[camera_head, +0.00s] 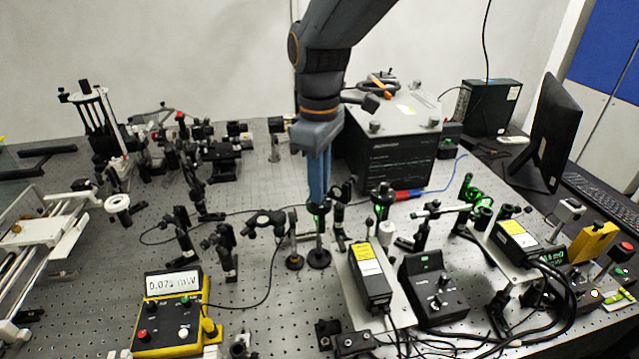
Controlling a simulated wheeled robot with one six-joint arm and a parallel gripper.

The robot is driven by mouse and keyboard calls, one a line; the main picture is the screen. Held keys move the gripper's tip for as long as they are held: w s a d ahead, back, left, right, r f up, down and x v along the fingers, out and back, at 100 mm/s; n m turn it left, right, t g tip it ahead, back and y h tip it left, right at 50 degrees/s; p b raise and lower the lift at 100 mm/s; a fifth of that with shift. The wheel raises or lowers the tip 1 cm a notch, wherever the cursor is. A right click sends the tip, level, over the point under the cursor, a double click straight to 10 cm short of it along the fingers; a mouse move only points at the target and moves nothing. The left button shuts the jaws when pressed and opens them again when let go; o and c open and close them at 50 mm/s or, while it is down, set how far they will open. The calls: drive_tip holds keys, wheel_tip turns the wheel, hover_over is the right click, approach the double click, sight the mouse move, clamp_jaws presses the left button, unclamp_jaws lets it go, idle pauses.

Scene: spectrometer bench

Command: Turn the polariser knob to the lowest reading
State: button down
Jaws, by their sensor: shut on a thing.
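My gripper (318,200) reaches straight down from above with its blue fingers, shut on the polariser knob (318,209), a small dark part with a green glint on top of an upright post. The fingers hide most of the knob, so its angle cannot be read. The post stands on a round dark base on the perforated bench. The yellow power meter (172,316) stands at the front left; its display (173,283) reads about 0.07 mW, with the last digit hard to make out.
Another post mount (294,250) stands close left of the polariser, and a dark mount (338,215) close right. A yellow-labelled laser unit (370,275) and a black controller (433,290) are in front right. A large black box (395,150) stands behind. Bare bench (255,195) lies left.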

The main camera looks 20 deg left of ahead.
drive_tip(key=shift+n, duration=0.5)
drive_tip(key=c, duration=1.7)
unclamp_jaws()
drive_tip(key=shift+r+b, duration=1.2)
drive_tip(key=shift+r, duration=2.75)
